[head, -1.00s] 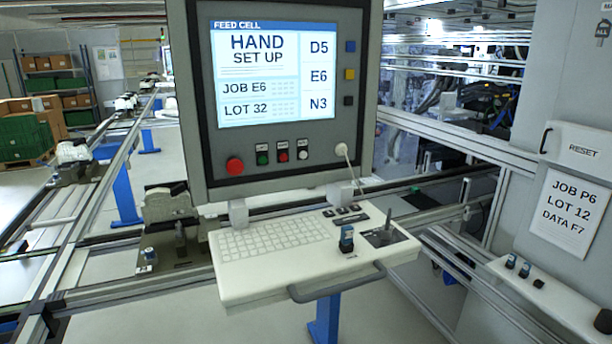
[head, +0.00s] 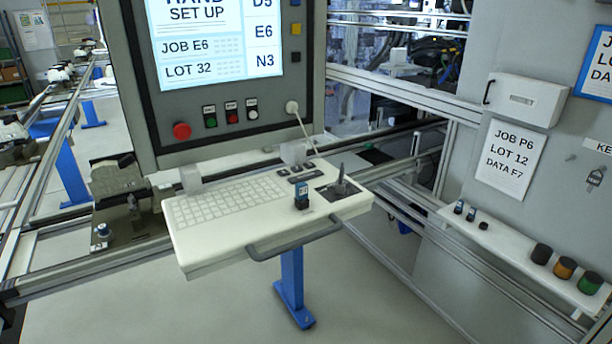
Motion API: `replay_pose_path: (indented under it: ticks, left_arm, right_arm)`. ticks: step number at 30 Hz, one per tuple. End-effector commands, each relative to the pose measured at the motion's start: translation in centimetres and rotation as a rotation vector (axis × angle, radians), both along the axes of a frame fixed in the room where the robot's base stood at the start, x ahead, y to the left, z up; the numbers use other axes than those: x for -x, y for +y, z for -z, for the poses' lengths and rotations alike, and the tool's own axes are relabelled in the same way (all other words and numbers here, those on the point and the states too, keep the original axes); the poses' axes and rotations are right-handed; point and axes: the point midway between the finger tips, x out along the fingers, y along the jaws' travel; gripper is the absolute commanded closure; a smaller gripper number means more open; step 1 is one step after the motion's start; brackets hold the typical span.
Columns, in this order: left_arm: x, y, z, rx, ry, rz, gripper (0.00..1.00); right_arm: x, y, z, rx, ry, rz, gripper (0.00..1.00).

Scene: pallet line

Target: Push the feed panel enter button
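The feed panel (head: 125,75) is a dark grey cabinet at the upper left, with a lit screen (head: 215,45) reading JOB E6 and LOT 32. Its top is cut off. Below the screen are a large red button (head: 181,131), a green button (head: 210,122), a smaller red button (head: 232,117) and a white button (head: 252,114). The small labels above these are too small to read. Blue, yellow and black side keys (head: 295,57) run along the screen's right. I cannot tell which button is enter. Neither gripper is in view.
A white keyboard shelf (head: 250,228) with a dark front handle (head: 290,240) juts out below the panel, on a blue post (head: 291,280). A white ledge (head: 515,245) with knobs runs along the right wall. Rails lie left and behind. Floor in front is clear.

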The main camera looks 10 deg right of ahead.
Motion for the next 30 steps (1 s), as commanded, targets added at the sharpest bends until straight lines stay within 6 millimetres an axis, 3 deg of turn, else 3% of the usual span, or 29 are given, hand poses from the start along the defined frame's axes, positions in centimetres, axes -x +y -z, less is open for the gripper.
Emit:
replay_pose_path:
  ticks: [1, 6, 8, 30]
  left_arm:
    - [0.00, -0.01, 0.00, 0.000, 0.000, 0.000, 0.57]
    - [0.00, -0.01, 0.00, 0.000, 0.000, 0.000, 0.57]
    - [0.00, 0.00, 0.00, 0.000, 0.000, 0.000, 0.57]
    - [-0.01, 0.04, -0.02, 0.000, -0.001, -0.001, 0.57]
  right_arm:
    - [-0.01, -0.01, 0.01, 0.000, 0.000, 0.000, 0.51]
    - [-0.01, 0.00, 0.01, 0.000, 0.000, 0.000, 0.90]
    - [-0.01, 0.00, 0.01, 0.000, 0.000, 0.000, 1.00]
    - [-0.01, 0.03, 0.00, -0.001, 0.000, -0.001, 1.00]
